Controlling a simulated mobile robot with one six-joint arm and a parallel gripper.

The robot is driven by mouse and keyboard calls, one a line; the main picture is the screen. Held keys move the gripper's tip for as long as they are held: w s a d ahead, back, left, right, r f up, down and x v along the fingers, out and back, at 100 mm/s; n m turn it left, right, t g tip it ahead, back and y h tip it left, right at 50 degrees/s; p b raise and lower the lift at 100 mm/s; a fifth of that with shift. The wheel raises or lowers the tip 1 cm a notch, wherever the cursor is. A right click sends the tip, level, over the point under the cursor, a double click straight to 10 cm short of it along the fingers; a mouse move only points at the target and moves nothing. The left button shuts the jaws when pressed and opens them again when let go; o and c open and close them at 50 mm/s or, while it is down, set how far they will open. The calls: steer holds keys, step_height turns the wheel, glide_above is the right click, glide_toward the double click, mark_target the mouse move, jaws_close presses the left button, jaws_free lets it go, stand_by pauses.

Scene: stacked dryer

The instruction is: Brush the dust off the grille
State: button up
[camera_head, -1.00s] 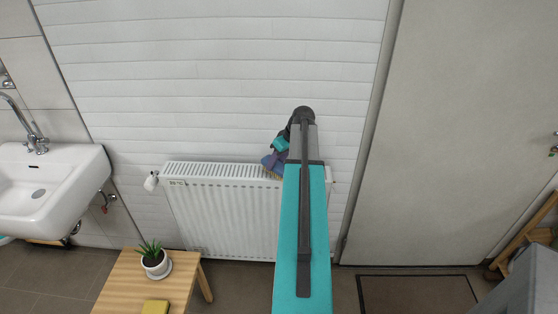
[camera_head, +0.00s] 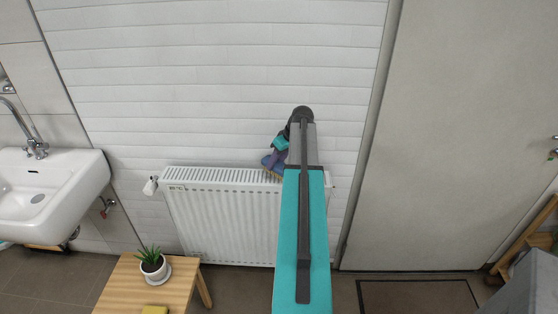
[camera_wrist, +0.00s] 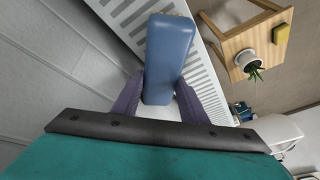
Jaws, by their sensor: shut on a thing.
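The slotted grille (camera_head: 215,174) is the top of the white radiator on the brick wall. In the wrist view the grille (camera_wrist: 124,14) runs along the upper left, beside the brush. My gripper (camera_head: 275,158) is at the right part of the radiator top, partly hidden by my arm. In the wrist view my gripper (camera_wrist: 160,88) has its purple fingers shut on the blue brush (camera_wrist: 169,50). Tan bristles show at the brush's far end, close to the grille. I cannot tell whether they touch it. No dust can be made out.
A wooden table (camera_head: 128,284) with a potted plant (camera_head: 153,264) and a yellow sponge-like block (camera_head: 155,310) stands in front, left. A sink (camera_head: 55,190) is at the far left and a grey door (camera_head: 460,140) at the right. A valve (camera_head: 150,187) sticks out at the radiator's left end.

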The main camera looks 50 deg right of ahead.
steer(key=shift+w+d+r, duration=0.2)
steer(key=shift+w+d, duration=0.05)
steer(key=shift+w, duration=0.1)
steer(key=shift+w+a+r, duration=0.15)
steer(key=shift+w+a, duration=0.35)
steer(key=shift+w, duration=0.25)
steer(key=shift+s+a+f, duration=0.25)
steer(key=shift+s+a, duration=0.25)
steer(key=shift+a, duration=0.25)
steer(key=shift+s+a+f, duration=0.1)
steer(key=shift+s+a, duration=0.6)
steer(key=shift+a, duration=0.15)
steer(key=shift+s+a+f, duration=0.1)
steer(key=shift+s+a, duration=0.5)
steer(key=shift+a, duration=0.2)
steer(key=shift+s+a+f, duration=0.1)
steer(key=shift+s+a, duration=0.45)
steer(key=shift+a, duration=0.25)
